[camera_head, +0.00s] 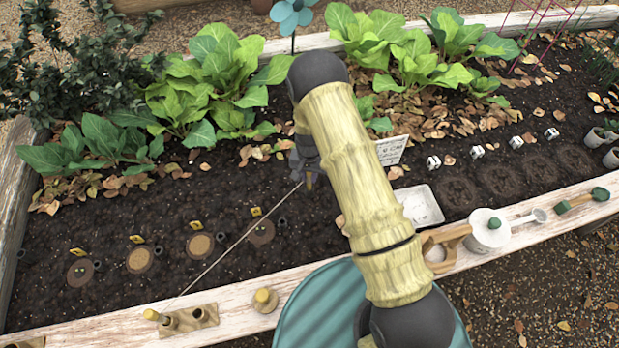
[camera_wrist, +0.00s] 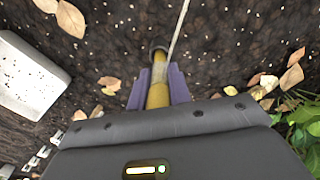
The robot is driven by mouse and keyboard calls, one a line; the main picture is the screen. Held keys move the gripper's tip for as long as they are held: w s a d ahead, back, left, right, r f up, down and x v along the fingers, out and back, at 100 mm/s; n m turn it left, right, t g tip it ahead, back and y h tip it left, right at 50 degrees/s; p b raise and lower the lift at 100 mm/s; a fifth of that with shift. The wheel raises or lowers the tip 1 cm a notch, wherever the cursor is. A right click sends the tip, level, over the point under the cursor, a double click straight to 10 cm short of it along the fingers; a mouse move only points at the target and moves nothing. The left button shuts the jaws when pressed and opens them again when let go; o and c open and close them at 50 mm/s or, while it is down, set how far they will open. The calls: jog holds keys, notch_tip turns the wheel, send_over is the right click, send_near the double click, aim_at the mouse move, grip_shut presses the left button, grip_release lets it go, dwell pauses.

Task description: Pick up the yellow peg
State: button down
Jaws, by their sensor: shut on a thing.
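The yellow peg (camera_wrist: 157,93) sits between the two purple fingers of my gripper (camera_wrist: 159,80) in the wrist view. The gripper is shut on it. A dark round piece shows at the peg's far end; I cannot tell if it touches the soil. A pale string runs from near the peg's end. In the head view my gripper (camera_head: 307,172) is over the dark soil of the bed, and a little of the yellow peg (camera_head: 309,184) shows below it. The string (camera_head: 235,243) slants down left to another yellow peg (camera_head: 152,315) at the front board.
A white tray (camera_head: 420,206) and a sign (camera_head: 391,150) stand right of my arm. Leafy plants (camera_head: 215,75) line the back.

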notch_tip(320, 180, up, 8)
jog(key=shift+r+p, duration=0.1)
jog(key=shift+p, duration=0.85)
jog(key=shift+d, duration=0.1)
jog(key=shift+d+r, duration=0.25)
jog(key=shift+d, duration=0.05)
jog(key=s+d+r+n+p, duration=0.1)
jog(key=s+d+r+n, duration=0.25)
jog(key=d+r, duration=0.6)
notch_tip(320, 180, up, 17)
jog(key=s+p, duration=0.2)
jog(key=p, duration=2.5)
jog(key=shift+s+d+f+p, duration=0.15)
jog(key=shift+d+f+p, duration=0.05)
jog(key=shift+d+p, duration=0.2)
jog(key=shift+d+f, duration=0.1)
jog(key=shift+d, duration=0.05)
